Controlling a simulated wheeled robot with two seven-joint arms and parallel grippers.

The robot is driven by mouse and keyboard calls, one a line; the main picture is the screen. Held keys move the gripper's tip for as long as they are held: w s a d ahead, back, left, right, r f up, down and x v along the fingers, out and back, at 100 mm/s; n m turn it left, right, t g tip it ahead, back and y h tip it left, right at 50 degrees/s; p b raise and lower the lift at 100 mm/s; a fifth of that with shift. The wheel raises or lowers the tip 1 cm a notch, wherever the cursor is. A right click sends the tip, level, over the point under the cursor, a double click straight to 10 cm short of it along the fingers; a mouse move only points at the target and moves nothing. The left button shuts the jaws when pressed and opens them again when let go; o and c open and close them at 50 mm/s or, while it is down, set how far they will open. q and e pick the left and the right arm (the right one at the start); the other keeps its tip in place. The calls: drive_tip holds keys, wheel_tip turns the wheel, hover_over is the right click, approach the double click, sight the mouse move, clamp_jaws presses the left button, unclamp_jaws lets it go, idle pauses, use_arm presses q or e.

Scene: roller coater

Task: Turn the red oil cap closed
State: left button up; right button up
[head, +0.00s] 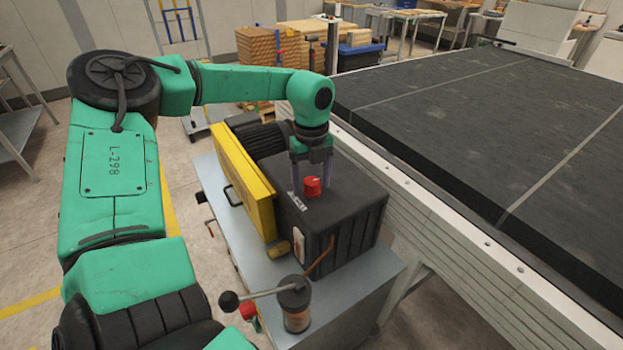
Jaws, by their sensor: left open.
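The red oil cap (312,187) sits on top of the dark pump housing (346,210), near its front left part. My left gripper (311,188) comes down from above, fingers pointing downward. It is open, with one finger at the left of the cap and the other at its right. I cannot tell whether either finger touches the cap. The cap's turned position cannot be read from this view. My right gripper is not in view.
A yellow guard (243,180) stands left of the housing. A lever with a black knob (229,301) and a cylindrical pot (296,305) are in front on the grey cabinet top (365,281). A wide dark conveyor bed (480,130) runs along the right.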

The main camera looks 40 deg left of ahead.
use_arm(q)
clamp_jaws()
drive_tip(key=shift+w, duration=0.1)
